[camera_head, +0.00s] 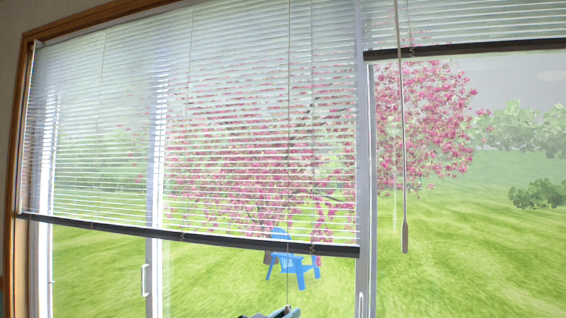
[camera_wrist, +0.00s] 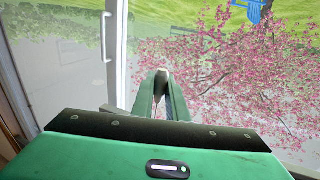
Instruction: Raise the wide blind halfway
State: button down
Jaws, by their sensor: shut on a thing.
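The wide blind (camera_head: 200,150) hangs at the left in the head view, its slats spread and its dark bottom rail (camera_head: 190,236) well above the lower picture edge. A thin pull cord (camera_head: 289,265) runs down in front of it to my gripper (camera_head: 283,312), which is only partly in view at the bottom edge. In the wrist view, my gripper (camera_wrist: 161,80) has its green fingers together on a small pale piece, seemingly the cord's end. The fingers hide most of it.
A narrower blind (camera_head: 470,30) is raised high at the right, with a grey wand (camera_head: 404,150) hanging below it. White door frames and a white handle (camera_head: 145,280) stand behind the wide blind. A blue chair (camera_head: 291,265) and a pink tree are outside the glass.

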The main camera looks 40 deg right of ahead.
notch_tip(320, 180, down, 7)
jog(key=c, duration=1.6)
grip_release()
jog(key=shift+r, duration=0.15)
jog(key=shift+v, duration=2.55)
jog(key=v, duration=1)
jog(key=shift+a, duration=0.35)
